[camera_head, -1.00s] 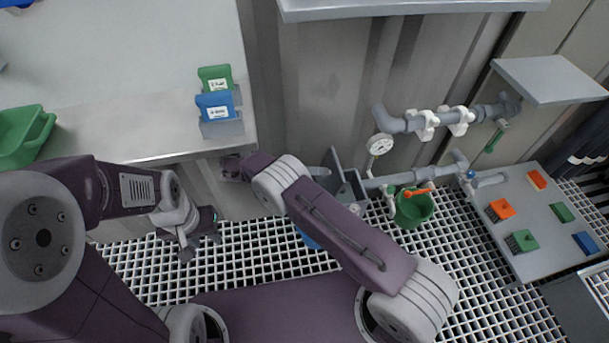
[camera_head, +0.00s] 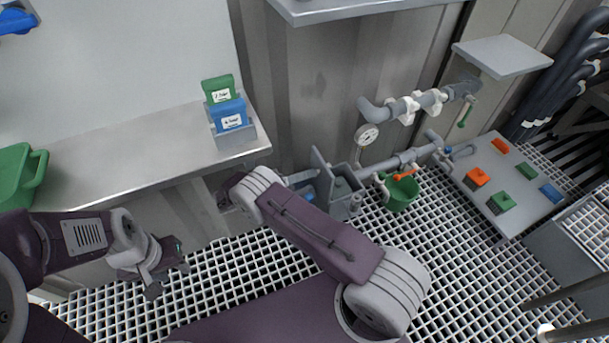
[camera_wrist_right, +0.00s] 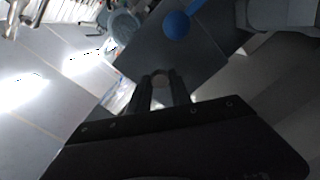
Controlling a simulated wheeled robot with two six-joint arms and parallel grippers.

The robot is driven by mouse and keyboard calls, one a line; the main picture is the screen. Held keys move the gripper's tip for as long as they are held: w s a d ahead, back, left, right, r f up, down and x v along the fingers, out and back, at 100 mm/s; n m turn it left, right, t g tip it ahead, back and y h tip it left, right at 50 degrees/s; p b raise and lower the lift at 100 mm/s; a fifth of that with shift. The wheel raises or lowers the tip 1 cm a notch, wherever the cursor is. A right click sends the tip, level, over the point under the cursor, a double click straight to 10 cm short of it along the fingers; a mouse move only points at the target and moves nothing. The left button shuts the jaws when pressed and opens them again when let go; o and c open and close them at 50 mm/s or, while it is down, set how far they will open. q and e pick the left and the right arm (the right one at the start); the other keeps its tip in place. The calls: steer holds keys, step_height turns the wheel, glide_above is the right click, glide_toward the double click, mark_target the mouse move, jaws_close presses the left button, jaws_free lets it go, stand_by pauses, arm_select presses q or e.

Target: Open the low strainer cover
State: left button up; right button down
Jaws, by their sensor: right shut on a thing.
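The low strainer is a grey box (camera_head: 345,200) on the lower pipe, in the middle of the head view. Its cover (camera_head: 322,172) is a grey plate standing up steeply at the box's left side, so the top of the box is uncovered. My right arm reaches across in front, and its forearm hides part of this spot. A dark grey plate lies just beyond the fingertips. My left gripper (camera_head: 168,278) is open and empty over the grating, far left of the strainer.
A gauge (camera_head: 367,136) and upper pipe are above. A grey panel (camera_head: 520,205) with coloured blocks is at right. A steel counter (camera_head: 130,155) is at left.

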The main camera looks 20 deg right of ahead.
steer(key=c, duration=1.2)
jaws_free()
steer(key=shift+o, duration=0.2)
steer(key=shift+a, duration=0.1)
steer(key=a+b, duration=0.1)
steer(key=a, duration=0.7)
steer(key=shift+s+a+r, duration=0.15)
steer(key=shift+a+r, duration=0.05)
steer(key=shift+a, duration=0.2)
